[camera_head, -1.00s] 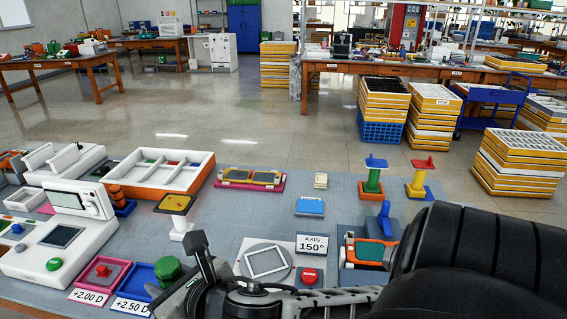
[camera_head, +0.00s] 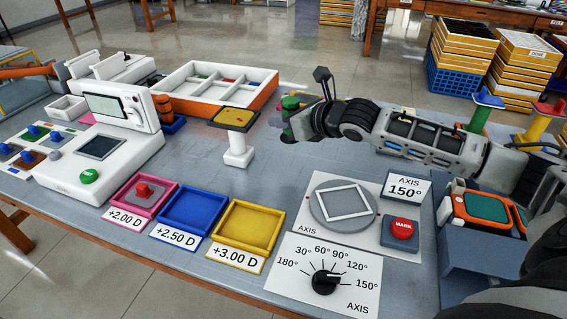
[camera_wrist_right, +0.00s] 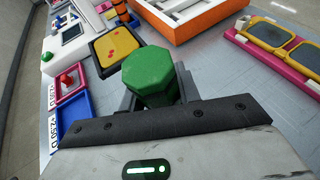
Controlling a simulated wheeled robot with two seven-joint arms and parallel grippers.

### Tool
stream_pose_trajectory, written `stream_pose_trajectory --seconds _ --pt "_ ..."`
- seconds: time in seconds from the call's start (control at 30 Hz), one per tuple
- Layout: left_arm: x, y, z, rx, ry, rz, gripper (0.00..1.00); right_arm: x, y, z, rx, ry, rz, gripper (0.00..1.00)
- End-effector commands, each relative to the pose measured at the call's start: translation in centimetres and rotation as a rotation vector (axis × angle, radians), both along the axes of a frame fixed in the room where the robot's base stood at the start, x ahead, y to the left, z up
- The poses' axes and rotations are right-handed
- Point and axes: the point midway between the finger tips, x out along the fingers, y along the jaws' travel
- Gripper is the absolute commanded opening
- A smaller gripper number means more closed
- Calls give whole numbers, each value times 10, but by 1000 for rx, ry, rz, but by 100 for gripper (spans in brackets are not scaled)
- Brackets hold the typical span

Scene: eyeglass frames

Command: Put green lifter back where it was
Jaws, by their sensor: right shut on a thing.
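The green lifter (camera_head: 290,103) is a green, many-sided knob-like piece. It also fills the middle of the right wrist view (camera_wrist_right: 148,76). My right gripper (camera_head: 291,124) is shut on it, above the grey table, just right of the yellow-topped white stand (camera_head: 238,145). The fingers (camera_wrist_right: 155,97) show on both sides of the piece, and its lower part is hidden. The blue tray (camera_head: 192,214) marked +2.50 D is empty. The pink tray (camera_head: 146,198) marked +2.00 D holds a red piece, and the yellow tray (camera_head: 247,230) is empty. My left gripper is not visible.
A white machine (camera_head: 105,150) stands at left. A white-and-orange divided bin (camera_head: 262,93) is behind. An axis plate (camera_head: 325,222) with a square frame, a red MARK button (camera_head: 403,228) and a dial card (camera_head: 300,275) lie in front. Stands with coloured tops are at right, partly behind my arm.

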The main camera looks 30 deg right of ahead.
Motion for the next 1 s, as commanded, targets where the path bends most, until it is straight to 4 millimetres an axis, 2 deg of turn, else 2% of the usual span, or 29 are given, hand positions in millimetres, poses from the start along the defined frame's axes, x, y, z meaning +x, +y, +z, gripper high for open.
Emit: stream_pose_trajectory --seconds 0.03,0.17,0.47,0.67,0.9,1.0 --pt "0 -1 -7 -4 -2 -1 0 6 -11 2 -3 -6 -12 8" --pt "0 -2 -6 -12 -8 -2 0 13 -26 8 1 0 -27 8" --pt "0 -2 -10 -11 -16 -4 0 13 -28 -41 6 9 -30 8" --pt "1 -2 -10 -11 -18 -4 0 14 -28 -55 4 5 -28 8" --pt "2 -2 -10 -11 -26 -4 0 13 -27 -87 6 7 -29 8" --pt "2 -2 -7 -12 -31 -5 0 13 -28 -88 2 4 -28 8"
